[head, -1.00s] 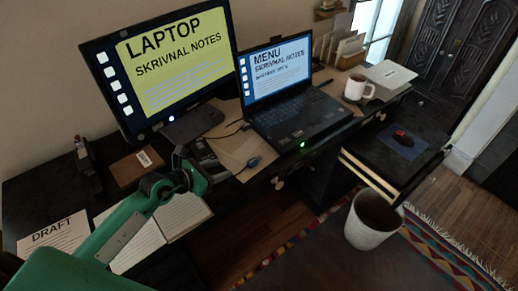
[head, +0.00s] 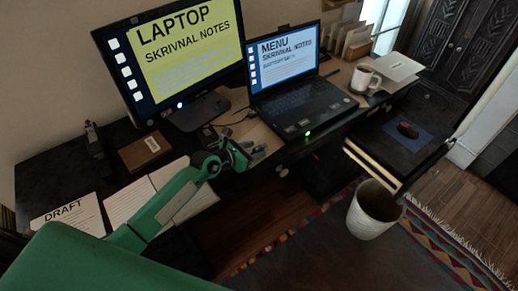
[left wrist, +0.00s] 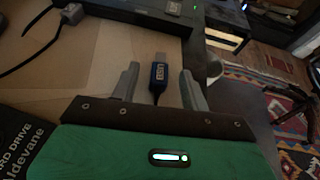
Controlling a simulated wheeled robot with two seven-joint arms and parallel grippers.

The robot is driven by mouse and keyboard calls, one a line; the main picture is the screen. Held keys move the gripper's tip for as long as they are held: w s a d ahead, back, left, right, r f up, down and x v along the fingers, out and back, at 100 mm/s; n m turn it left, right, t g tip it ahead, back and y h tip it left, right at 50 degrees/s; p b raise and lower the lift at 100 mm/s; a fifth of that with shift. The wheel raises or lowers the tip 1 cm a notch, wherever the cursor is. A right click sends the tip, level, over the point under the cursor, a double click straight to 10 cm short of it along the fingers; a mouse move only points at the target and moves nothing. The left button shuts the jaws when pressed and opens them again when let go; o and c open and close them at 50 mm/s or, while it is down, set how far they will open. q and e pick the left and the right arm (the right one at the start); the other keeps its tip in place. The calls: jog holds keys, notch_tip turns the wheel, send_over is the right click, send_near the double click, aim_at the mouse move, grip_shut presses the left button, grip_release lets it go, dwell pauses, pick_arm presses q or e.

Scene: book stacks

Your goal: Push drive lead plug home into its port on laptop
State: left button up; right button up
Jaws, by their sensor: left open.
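The laptop (head: 300,108) stands open on the desk, its screen lit with "MENU". Its dark edge (left wrist: 150,14) crosses the top of the left wrist view. The drive lead plug (left wrist: 158,76), blue with a metal tip, lies on the brown desk mat, tip toward the laptop and apart from it. My left gripper (head: 252,152) is open at the desk's front edge. In the left wrist view its fingers (left wrist: 160,72) stand on either side of the plug with gaps. The hard drive (left wrist: 28,145) shows partly at lower left. The port cannot be made out. My right gripper is out of view.
A monitor (head: 190,55) stands left of the laptop. A black cable (left wrist: 35,62) lies left of the plug. A notebook (head: 150,200) and a box (head: 145,152) lie at left, a mug (head: 364,78) at right. A bin (head: 374,212) stands on the floor.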

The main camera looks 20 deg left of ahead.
pick_arm(q)
jog(key=shift+w+d+f, duration=0.25)
jog(key=shift+w+d, duration=0.05)
jog(key=shift+w, duration=0.25)
grip_shut()
jog(key=shift+r, duration=0.1)
